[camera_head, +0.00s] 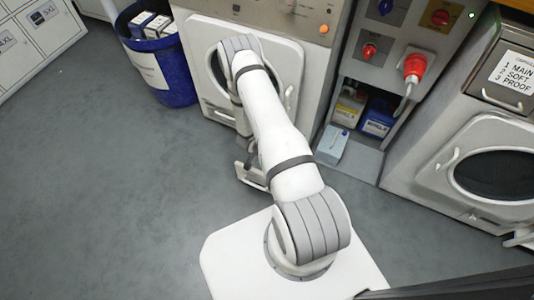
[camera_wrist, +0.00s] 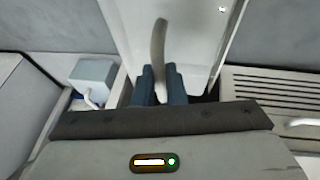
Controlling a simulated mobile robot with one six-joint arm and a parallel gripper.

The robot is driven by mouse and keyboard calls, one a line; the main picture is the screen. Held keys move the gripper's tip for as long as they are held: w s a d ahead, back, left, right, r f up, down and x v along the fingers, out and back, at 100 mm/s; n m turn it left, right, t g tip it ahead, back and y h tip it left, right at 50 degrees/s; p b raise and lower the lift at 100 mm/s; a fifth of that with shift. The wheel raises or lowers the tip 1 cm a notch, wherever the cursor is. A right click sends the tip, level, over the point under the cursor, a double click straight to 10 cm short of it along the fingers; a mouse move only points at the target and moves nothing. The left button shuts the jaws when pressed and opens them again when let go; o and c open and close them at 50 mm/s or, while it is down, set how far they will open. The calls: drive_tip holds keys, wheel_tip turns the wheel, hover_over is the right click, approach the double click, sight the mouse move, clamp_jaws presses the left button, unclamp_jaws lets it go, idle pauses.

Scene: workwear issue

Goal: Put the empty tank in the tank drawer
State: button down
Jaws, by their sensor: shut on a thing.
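My gripper (camera_wrist: 161,86) has its two dark blue fingers closed around a curved grey handle (camera_wrist: 160,45). The handle is on a white panel in the wrist view; I cannot tell whether it belongs to the tank drawer. In the head view my arm reaches down at the front of the middle machine, and its end is mostly hidden behind the arm. A pale blue box (camera_head: 332,146), possibly the tank, stands at the front of the low niche right of that machine. It also shows in the wrist view (camera_wrist: 93,74), with a white hooked part.
The middle machine (camera_head: 290,60) has a round door. The niche holds a blue container (camera_head: 379,118) and a yellow-labelled one (camera_head: 347,108). A blue bin (camera_head: 172,80) stands left, another machine (camera_head: 455,150) right. A slatted grille (camera_wrist: 270,90) is beside the panel. Grey floor (camera_head: 100,200) is clear.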

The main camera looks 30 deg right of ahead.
drive_tip(key=shift+f+b, duration=0.35)
drive_tip(key=shift+f, duration=0.05)
drive_tip(key=c, duration=1.4)
unclamp_jaws()
drive_tip(key=p+v, duration=0.3)
drive_tip(key=v, duration=0.4)
drive_tip(key=shift+a+r, duration=0.2)
drive_tip(key=shift+r, duration=0.2)
